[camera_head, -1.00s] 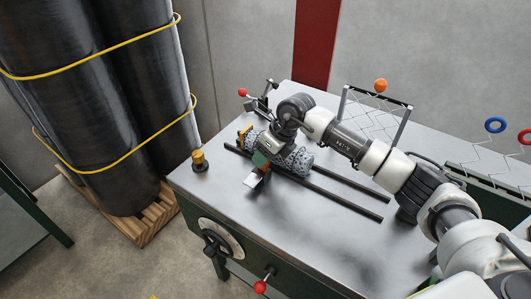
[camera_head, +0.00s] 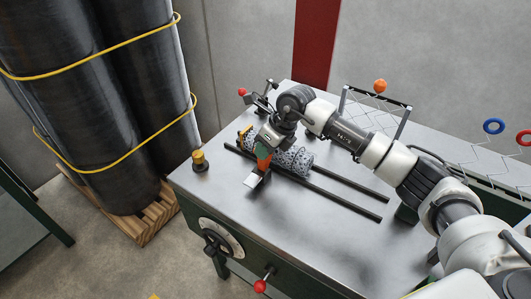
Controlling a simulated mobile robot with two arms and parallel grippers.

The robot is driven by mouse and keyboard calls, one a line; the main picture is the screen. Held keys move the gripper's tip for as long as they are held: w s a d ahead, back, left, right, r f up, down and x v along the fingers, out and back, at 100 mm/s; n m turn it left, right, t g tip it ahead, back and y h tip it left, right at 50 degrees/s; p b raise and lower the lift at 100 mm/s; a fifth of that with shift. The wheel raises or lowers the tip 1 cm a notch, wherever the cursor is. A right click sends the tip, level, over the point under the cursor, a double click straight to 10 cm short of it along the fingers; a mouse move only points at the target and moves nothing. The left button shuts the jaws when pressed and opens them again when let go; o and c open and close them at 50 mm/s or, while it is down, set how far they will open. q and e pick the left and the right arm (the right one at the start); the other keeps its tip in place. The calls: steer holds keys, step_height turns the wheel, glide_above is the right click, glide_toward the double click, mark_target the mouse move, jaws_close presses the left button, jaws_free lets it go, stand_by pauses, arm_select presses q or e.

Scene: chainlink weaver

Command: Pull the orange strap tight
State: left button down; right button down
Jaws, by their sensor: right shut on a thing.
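The orange strap (camera_head: 263,162) shows as a small piece at my right gripper, in front of the chain-link roll. My right gripper (camera_head: 262,158) is shut on the strap, with its arm reaching in from the right over the table. The grey chain-link roll (camera_head: 298,158) lies on two dark rails, partly hidden by my gripper and wrist. A yellow-orange piece (camera_head: 244,134) shows at the roll's left end; I cannot tell whether it belongs to the strap. My left gripper is not in view.
The dark rails (camera_head: 345,197) run across the metal table (camera_head: 225,190). A yellow-topped button (camera_head: 199,160) stands at the left edge. A red-knobbed lever (camera_head: 258,97) and a mesh frame with an orange ball (camera_head: 380,86) stand behind. The table's front is clear.

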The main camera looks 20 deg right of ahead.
step_height(320, 180, up, 8)
steer(key=shift+f+p, duration=0.1)
steer(key=shift+p, duration=0.6)
steer(key=c, duration=1)
jaws_free()
steer(key=shift+c, duration=0.2)
steer(key=shift+d+r, duration=0.2)
steer(key=shift+r, duration=0.2)
steer(key=b+v, duration=0.2)
steer(key=v, duration=0.8)
